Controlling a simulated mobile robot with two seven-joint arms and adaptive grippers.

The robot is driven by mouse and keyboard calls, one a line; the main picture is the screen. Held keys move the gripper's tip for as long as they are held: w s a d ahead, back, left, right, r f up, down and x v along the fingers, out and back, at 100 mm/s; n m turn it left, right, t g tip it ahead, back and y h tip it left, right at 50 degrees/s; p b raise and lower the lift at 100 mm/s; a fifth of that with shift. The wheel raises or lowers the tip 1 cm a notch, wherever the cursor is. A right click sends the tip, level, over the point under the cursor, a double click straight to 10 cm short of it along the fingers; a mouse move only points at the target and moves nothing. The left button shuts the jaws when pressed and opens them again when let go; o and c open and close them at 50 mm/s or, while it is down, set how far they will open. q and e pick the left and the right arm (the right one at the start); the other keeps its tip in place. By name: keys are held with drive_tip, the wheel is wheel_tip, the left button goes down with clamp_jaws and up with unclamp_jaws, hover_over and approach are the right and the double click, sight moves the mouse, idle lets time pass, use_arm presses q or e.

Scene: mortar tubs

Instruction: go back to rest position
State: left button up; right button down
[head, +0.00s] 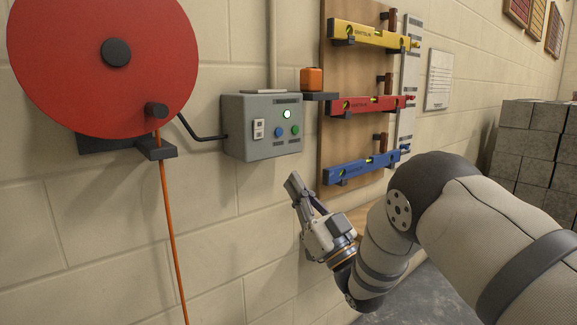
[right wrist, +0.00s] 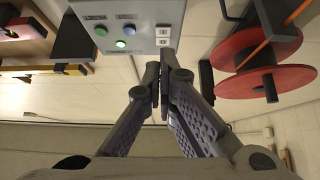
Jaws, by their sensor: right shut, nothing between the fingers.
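My right gripper (head: 294,186) is raised in front of the pale block wall, below the grey control box (head: 258,142). It is shut and empty, and its fingertips meet in the right wrist view (right wrist: 159,78). The fingertips look apart from the box. The box carries a lit white-green button (head: 287,114), a blue button (head: 278,132), a green button (head: 295,129) and a small switch plate (head: 258,128). The box also shows upside down in the right wrist view (right wrist: 120,20). My left gripper is in neither view.
A red reel (head: 60,60) with an orange cord (head: 172,230) hangs on the left wall. A wooden board (head: 340,75) holds yellow, red (head: 370,105) and blue levels. An orange block (head: 311,79) sits on a small dark shelf. Grey blocks (head: 530,150) are stacked at right.

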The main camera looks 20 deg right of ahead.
drive_tip(key=shift+s+d+f, duration=0.1)
drive_tip(key=shift+s+f, duration=0.25)
drive_tip(key=shift+f, duration=0.15)
